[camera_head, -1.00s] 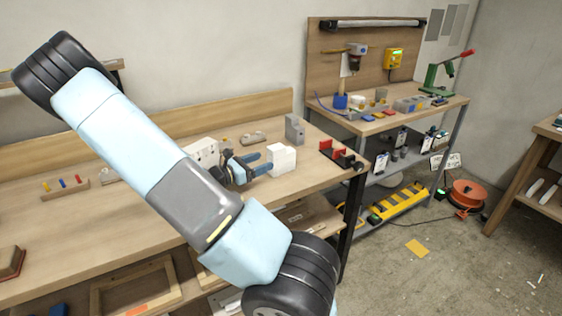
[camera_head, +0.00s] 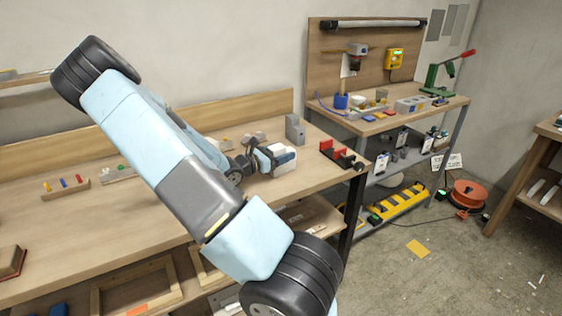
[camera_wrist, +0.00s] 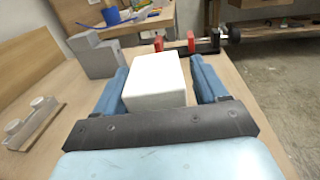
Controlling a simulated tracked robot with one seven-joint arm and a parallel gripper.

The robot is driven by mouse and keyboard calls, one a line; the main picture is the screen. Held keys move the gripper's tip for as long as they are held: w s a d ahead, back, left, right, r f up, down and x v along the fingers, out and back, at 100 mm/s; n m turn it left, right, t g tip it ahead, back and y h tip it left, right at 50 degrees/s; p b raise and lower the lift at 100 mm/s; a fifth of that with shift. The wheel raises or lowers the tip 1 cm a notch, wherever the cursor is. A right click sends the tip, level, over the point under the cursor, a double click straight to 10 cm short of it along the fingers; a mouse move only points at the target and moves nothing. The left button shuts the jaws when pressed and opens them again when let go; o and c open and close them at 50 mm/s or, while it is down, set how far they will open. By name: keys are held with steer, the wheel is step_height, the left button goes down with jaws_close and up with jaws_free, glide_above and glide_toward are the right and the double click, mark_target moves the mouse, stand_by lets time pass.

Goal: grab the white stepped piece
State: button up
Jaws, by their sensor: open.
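The white stepped piece (camera_wrist: 157,82) stands on the wooden workbench, between the two blue fingers of my gripper (camera_wrist: 158,70) in the wrist view. The fingers are open, with a small gap showing on each side, wider on the right. Its top and near face show; its steps cannot be made out from here. In the head view my gripper (camera_head: 272,153) is over the white piece (camera_head: 285,168) and hides much of it.
A grey stepped block (camera_wrist: 95,55) stands close behind on the left; it also shows in the head view (camera_head: 294,128). A red and black clamp-like tool (camera_head: 340,155) lies near the bench's right end. A pale piece with knobs (camera_wrist: 32,122) lies at left. Bare bench is in front.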

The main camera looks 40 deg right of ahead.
steer(key=c, duration=1.2)
steer(key=shift+r, duration=0.15)
